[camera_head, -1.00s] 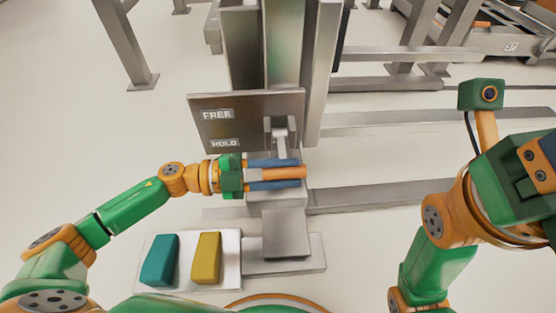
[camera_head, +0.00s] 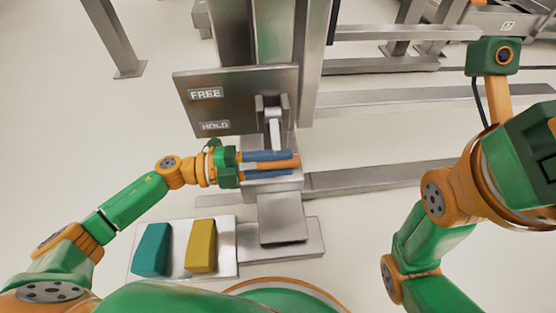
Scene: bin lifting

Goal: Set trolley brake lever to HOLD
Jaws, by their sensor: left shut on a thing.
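The brake plate (camera_head: 236,85) is a grey metal panel with a FREE label (camera_head: 205,94) above a HOLD label (camera_head: 214,126). The silver lever arm (camera_head: 275,132) hangs from a bracket at the plate's right side and points down. Its orange handle (camera_head: 294,162) lies across the lower end, below the level of the HOLD label. My left gripper (camera_head: 272,164) comes from the left, with blue fingers shut on the orange handle, one above and one below.
A pale tray (camera_head: 222,262) with a teal block (camera_head: 151,249) and a yellow block (camera_head: 201,246) lies below my left gripper. A metal pedal plate (camera_head: 282,218) sits beside it. Metal posts and rails stand behind and right. The floor at left is clear.

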